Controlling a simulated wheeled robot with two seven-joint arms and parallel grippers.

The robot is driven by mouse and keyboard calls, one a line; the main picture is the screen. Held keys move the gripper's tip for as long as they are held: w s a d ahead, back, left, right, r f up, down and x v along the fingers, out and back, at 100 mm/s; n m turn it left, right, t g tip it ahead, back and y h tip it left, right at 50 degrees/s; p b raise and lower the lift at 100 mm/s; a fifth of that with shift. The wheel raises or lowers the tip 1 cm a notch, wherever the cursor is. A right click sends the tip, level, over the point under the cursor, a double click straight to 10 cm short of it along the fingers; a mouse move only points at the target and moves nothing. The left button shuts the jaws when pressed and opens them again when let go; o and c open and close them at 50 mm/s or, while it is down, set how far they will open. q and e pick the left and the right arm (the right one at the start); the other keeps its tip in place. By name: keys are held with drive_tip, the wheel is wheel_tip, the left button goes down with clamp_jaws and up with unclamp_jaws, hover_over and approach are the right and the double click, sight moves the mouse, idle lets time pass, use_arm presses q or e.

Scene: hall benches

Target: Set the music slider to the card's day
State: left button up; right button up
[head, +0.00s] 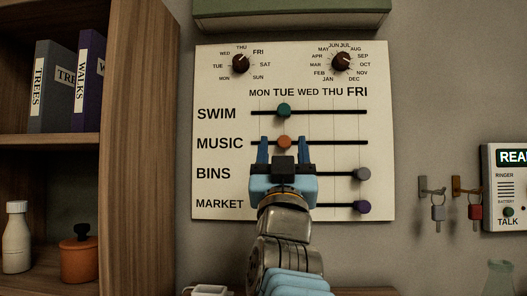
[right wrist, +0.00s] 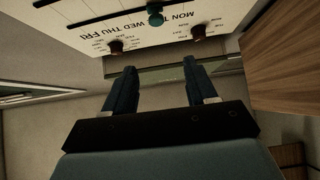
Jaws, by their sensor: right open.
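The white planner board (head: 225,100) hangs on the wall with rows SWIM, MUSIC, BINS and MARKET under day labels MON to FRI. The music slider's orange knob (head: 284,142) sits on its dark track below TUE. My right gripper (head: 283,148) is open in front of the board, fingers pointing up. In the head view the orange knob shows between its fingertips; whether they touch it I cannot tell. The right wrist view shows the open fingers (right wrist: 160,75) and the board upside down, but not clearly the orange knob. No card is recognisable. My left gripper is not in view.
The swim knob (head: 284,110) is below TUE; the bins knob (head: 362,174) and market knob (head: 362,207) are near FRI. Two dials (head: 240,63) (head: 341,61) are above. A wooden shelf (head: 140,150) stands left; keys (head: 438,212) and an intercom (head: 505,190) are right.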

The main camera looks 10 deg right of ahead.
sight(284, 145)
drive_tip(key=w+d+p, duration=0.1)
drive_tip(key=w, duration=0.2)
drive_tip(key=w+d+p, duration=0.1)
drive_tip(key=w, duration=0.3)
drive_tip(key=w+d+p, duration=0.1)
drive_tip(key=w, duration=0.2)
drive_tip(key=shift+w+d+r, duration=0.1)
drive_tip(key=shift+w+d, duration=0.05)
drive_tip(key=shift+w, duration=0.1)
drive_tip(key=shift+w+d+r, duration=0.1)
drive_tip(key=shift+w+r, duration=0.3)
clamp_jaws()
